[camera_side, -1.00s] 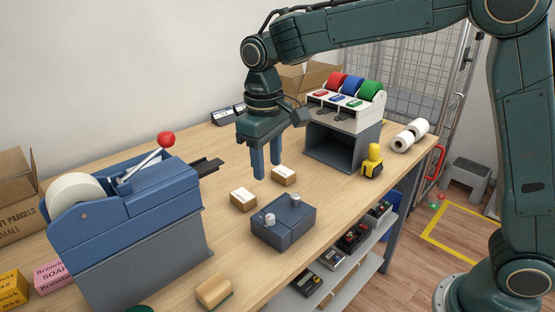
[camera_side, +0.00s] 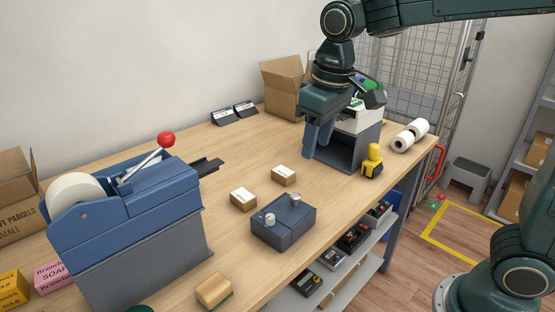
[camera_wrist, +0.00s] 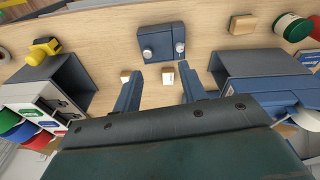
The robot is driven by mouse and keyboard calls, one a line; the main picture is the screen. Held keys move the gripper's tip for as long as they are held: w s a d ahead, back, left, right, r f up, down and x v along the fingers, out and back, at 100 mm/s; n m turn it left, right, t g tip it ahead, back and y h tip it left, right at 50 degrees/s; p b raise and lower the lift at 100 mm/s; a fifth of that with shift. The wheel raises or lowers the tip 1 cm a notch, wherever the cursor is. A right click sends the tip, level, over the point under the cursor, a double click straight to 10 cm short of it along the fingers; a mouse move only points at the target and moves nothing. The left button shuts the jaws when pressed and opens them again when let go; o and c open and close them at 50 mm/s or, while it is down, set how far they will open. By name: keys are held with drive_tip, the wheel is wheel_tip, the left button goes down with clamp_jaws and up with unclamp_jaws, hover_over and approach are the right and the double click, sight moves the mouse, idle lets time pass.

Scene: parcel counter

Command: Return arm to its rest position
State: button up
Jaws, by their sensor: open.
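My gripper (camera_side: 318,138) is open and empty in the side view. It hangs above the back of the counter, in front of the grey stand that carries the coloured rolls and partly hides it. In the wrist view my gripper's two blue fingers (camera_wrist: 157,90) are spread apart, with nothing held between them. A small labelled box (camera_wrist: 168,77) shows beyond and between the fingers there, apart from them. In the side view two small boxes, one nearer (camera_side: 243,199) and one farther (camera_side: 284,175), rest on the wooden counter (camera_side: 330,205).
A blue block with two knobs (camera_side: 283,222) stands near the front edge. A blue tape machine with a red-knobbed lever (camera_side: 150,205) is at the left. An open carton (camera_side: 283,88) is behind.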

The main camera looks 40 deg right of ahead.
drive_tip(key=s+d+t, duration=0.2)
drive_tip(key=s+d, duration=0.1)
drive_tip(key=s, duration=0.6)
drive_tip(key=s+d+f+m+t, duration=0.1)
drive_tip(key=s+d, duration=0.2)
drive_tip(key=s, duration=0.5)
drive_tip(key=shift+s+d+f+m+t, duration=0.2)
drive_tip(key=shift+s+d+m+t, duration=0.1)
drive_tip(key=shift+s+t, duration=0.1)
